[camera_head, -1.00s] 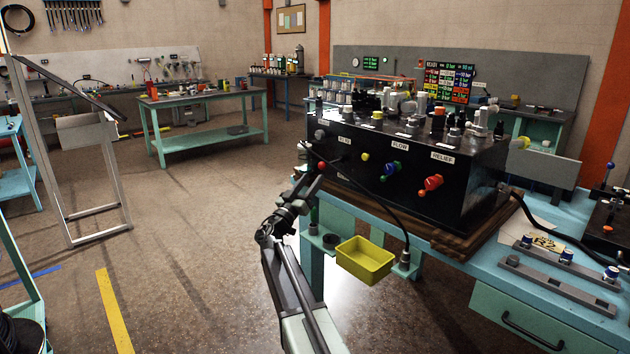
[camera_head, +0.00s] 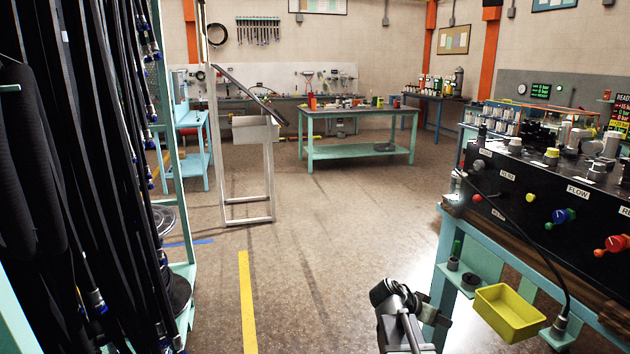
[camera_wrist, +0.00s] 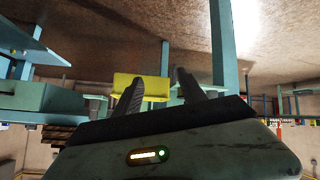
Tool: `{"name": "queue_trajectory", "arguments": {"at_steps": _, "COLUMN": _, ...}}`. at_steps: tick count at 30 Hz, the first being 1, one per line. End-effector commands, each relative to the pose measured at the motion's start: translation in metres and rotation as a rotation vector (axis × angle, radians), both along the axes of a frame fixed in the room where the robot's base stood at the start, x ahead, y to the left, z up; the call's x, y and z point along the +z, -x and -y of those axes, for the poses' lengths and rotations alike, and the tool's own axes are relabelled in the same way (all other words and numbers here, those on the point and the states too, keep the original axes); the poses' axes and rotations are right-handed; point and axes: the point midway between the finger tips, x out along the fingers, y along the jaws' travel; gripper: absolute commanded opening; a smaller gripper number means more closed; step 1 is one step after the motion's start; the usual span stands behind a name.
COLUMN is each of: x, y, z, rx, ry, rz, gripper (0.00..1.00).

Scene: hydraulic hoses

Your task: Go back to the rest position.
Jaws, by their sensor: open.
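My gripper shows in the wrist view (camera_wrist: 160,95) with its two fingers apart and nothing between them. The wrist picture appears upside down, with the floor at the top. The yellow tray (camera_wrist: 140,87) shows beyond the fingers, apart from them.
The black control box (camera_head: 545,205) with coloured knobs sits on the blue bench at right. A rack of black hoses (camera_head: 95,150) fills the left side. A metal stand (camera_head: 247,170) and a green table (camera_head: 360,150) stand farther back. Open floor with a yellow line (camera_head: 247,300) lies between.

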Motion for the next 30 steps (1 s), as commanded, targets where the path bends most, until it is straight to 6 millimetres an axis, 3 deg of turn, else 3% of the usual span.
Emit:
{"name": "queue_trajectory", "arguments": {"at_steps": 1, "x": -0.022, "y": 0.025, "z": -0.021, "rx": 0.044, "ry": -0.098, "rz": -0.092, "gripper": 0.48}}
{"name": "queue_trajectory", "arguments": {"at_steps": 6, "x": -0.072, "y": 0.079, "z": -0.095, "rx": 0.271, "ry": -0.392, "rz": -0.364, "gripper": 0.48}}
{"name": "queue_trajectory", "arguments": {"at_steps": 12, "x": -0.089, "y": 0.126, "z": -0.171, "rx": 0.647, "ry": -0.643, "rz": -0.59, "gripper": 0.48}}
{"name": "queue_trajectory", "arguments": {"at_steps": 15, "x": -0.09, "y": 0.132, "z": -0.179, "rx": 0.828, "ry": -0.636, "rz": -0.684, "gripper": 0.48}}
{"name": "queue_trajectory", "arguments": {"at_steps": 18, "x": -0.048, "y": 0.131, "z": -0.178, "rx": 0.83, "ry": -0.63, "rz": -0.684, "gripper": 0.48}}
{"name": "queue_trajectory", "arguments": {"at_steps": 27, "x": 0.044, "y": 0.131, "z": -0.178, "rx": 0.827, "ry": -0.629, "rz": -0.681, "gripper": 0.48}}
{"name": "queue_trajectory", "arguments": {"at_steps": 30, "x": 0.065, "y": 0.131, "z": -0.178, "rx": 0.827, "ry": -0.629, "rz": -0.681, "gripper": 0.48}}
